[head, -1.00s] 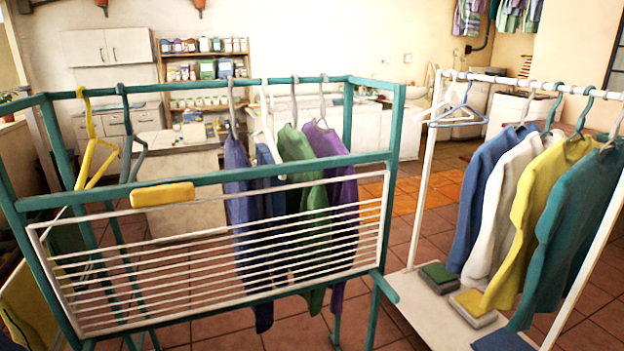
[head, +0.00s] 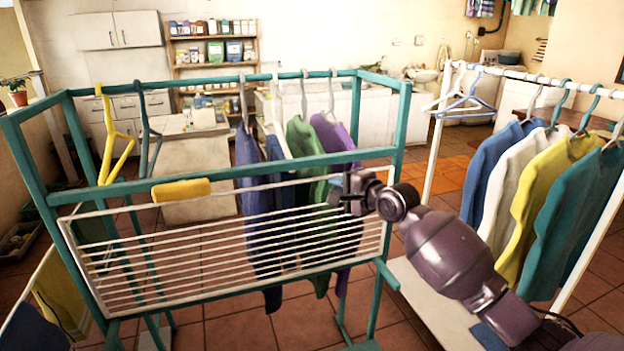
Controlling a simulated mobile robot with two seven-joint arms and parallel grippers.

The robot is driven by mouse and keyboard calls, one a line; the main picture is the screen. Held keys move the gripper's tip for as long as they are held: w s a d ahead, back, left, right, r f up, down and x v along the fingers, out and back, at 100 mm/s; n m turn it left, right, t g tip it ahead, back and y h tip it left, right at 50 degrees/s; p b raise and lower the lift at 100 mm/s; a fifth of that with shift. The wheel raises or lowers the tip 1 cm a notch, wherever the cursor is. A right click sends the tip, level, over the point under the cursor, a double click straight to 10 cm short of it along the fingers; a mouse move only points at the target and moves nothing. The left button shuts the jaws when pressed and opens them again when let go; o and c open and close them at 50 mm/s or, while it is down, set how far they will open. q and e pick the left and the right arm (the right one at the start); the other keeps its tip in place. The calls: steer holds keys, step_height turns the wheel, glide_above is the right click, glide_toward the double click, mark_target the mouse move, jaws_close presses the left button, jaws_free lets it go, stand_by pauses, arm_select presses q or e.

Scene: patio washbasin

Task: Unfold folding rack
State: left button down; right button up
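The folding rack is a white slatted panel (head: 215,258) that hangs steeply down on the near side of a teal metal frame (head: 110,192). A yellow block (head: 181,190) sits at the panel's upper edge, left of the middle. My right gripper (head: 350,190) is in front of the frame's near crossbar, by the upper right part of the panel. Its dark fingers are small and seen from behind, so I cannot tell whether they are open or touch the panel. My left gripper is not in view.
Garments, among them a purple one (head: 335,135), and empty hangers hang on the frame's back bar behind the panel. A white clothes rail (head: 428,180) with several garments stands at the right, close to my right arm. Tiled floor (head: 235,335) shows below the panel.

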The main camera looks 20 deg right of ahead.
mark_target(313, 180)
steer(key=b+x, duration=0.1)
steer(key=x, duration=0.8)
steer(key=shift+w+a+f, duration=0.15)
steer(key=shift+w, duration=0.15)
jaws_close()
